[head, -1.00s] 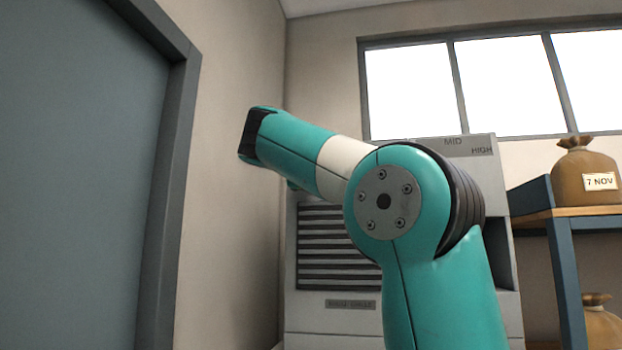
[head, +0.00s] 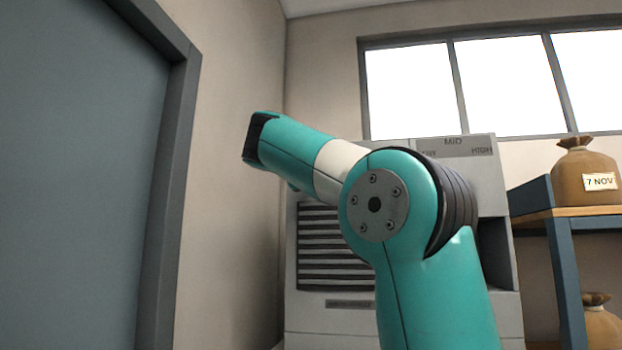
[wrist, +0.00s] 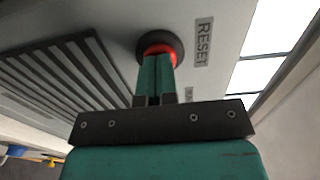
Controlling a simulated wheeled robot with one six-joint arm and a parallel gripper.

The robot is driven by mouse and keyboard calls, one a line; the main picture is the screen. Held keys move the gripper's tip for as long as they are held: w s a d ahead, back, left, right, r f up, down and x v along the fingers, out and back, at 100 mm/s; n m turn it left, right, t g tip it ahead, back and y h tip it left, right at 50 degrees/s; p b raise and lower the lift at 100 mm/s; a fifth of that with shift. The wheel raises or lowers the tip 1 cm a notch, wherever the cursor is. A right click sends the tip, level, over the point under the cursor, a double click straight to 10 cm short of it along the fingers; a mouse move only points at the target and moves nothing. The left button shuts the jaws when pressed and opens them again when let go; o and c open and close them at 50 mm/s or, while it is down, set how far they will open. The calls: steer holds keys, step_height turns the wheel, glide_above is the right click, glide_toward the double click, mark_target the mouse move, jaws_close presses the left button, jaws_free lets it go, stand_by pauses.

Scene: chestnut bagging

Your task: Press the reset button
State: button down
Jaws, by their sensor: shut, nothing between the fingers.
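The reset button (wrist: 158,48) is red with a dark round collar and sits on the pale machine panel, beside a RESET label (wrist: 203,42) in the wrist view. My gripper (wrist: 156,62) is shut and empty, with its fingertips in front of the button and covering its middle. I cannot tell whether they touch it. In the head view the grey machine (head: 330,318) stands behind my arm, which hides the button and the gripper.
A blue shelf (head: 560,235) with a sack (head: 585,170) tagged 7 NOV stands at right. A grey door (head: 80,180) is at left.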

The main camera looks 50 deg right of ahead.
steer(key=b+v, duration=0.1)
steer(key=v, duration=0.9)
steer(key=shift+b, duration=0.3)
stand_by(0.7)
